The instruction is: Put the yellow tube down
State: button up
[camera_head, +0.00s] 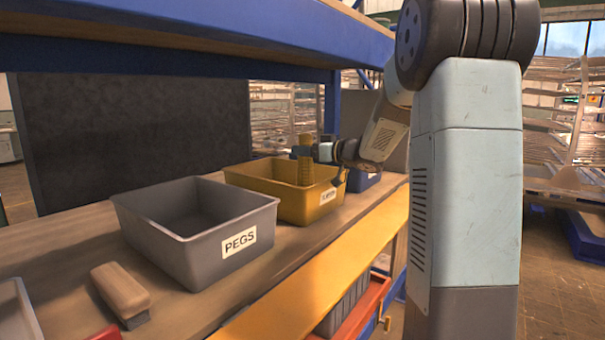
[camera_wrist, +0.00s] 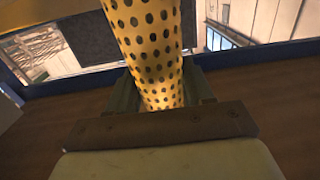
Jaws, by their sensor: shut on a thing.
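The yellow tube (camera_head: 305,167) with dark dots stands upright in my gripper (camera_head: 318,152). In the head view its lower part overlaps the yellow bin (camera_head: 265,190); I cannot tell whether it touches the bin's inside or hangs above it. In the wrist view the tube (camera_wrist: 150,45) runs up from between the two fingers of my gripper (camera_wrist: 160,92), which are shut on it. The tube's lower end is hidden in the wrist view.
A grey bin labelled PEGS (camera_head: 185,235) stands nearer on the wooden bench, with a brush-like block (camera_head: 120,290) in front of it. A blue bin (camera_head: 362,181) stands beyond the yellow one. A blue-edged shelf (camera_head: 200,35) hangs overhead. A red bin (camera_head: 360,318) sits below.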

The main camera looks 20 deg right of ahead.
aim_at(307, 166)
jog(key=shift+d+f, duration=0.2)
jog(key=shift+f, duration=2.4)
jog(key=o, duration=1.3)
jog(key=f+v, duration=0.1)
jog(key=v, duration=1.1)
jog(key=s+r+m+t+h, duration=0.1)
jog(key=s+r+m+h, duration=0.5)
jog(key=h, duration=0.6)
jog(key=s+a+f+g, duration=0.3)
jog(key=s+a, duration=0.1)
jog(key=s, duration=0.4)
jog(key=s+a+f+g+y, duration=0.1)
jog(key=s+a+f+g, duration=0.2)
jog(key=s, duration=0.6)
jog(key=s+a+f+m+g, duration=0.1)
jog(key=s+a+f+g, duration=0.2)
jog(key=s, duration=0.6)
jog(key=shift+a+f+y, duration=0.4)
jog(key=shift+a+f, duration=0.1)
jog(key=shift+a, duration=0.7)
